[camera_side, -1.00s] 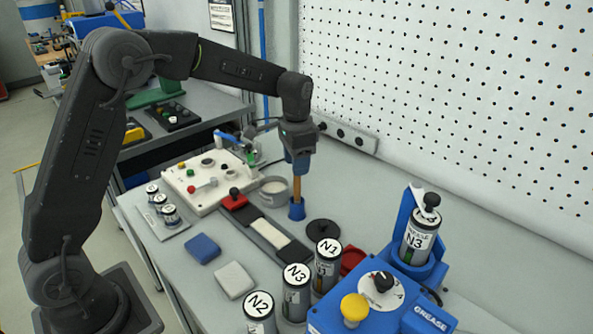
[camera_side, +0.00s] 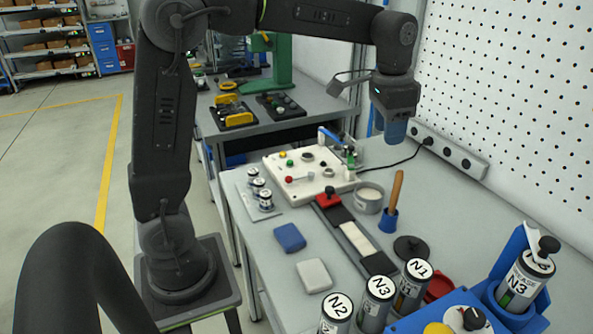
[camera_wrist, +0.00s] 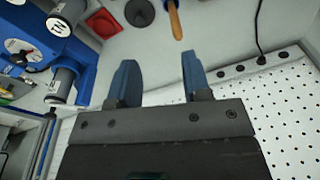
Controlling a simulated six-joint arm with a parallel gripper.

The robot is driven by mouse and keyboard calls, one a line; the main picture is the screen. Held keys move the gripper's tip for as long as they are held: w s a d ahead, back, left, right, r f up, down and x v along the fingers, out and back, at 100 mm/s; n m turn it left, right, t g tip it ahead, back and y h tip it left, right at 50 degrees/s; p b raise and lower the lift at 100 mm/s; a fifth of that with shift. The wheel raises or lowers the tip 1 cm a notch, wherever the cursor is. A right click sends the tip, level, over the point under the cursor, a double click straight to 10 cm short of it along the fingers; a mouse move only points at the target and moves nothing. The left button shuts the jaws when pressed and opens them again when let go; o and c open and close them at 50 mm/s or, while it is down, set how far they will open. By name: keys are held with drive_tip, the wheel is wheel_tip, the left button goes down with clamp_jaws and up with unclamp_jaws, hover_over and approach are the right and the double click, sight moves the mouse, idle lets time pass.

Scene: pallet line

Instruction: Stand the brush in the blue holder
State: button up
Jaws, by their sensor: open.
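The brush (camera_side: 397,188) stands in the blue holder (camera_side: 388,221) with its wooden handle up, leaning slightly to the right in the side view. Its lower end is hidden inside the holder. My gripper (camera_side: 389,136) is open and empty, above the brush and apart from it. In the wrist view, the brush handle (camera_wrist: 174,20) shows at the top, beyond the two blue fingers of my gripper (camera_wrist: 158,65), with nothing between them.
A grey round tub (camera_side: 368,200) stands close left of the holder, and a black disc (camera_side: 411,249) lies in front. A white control panel (camera_side: 300,172) is behind left. Several labelled cans (camera_side: 377,301) stand at the front. A dark curved shape hides the side view's bottom left.

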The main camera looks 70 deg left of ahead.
drive_tip(key=s+d+f+n+t, duration=0.1)
drive_tip(key=s+t, duration=0.1)
drive_tip(key=s, duration=0.9)
drive_tip(key=s+d+f+n+t, duration=0.1)
drive_tip(key=s+f+n+t, duration=0.1)
drive_tip(key=s, duration=0.8)
drive_tip(key=shift+s+d+f, duration=0.15)
drive_tip(key=shift+s+f, duration=0.15)
drive_tip(key=shift+s, duration=0.1)
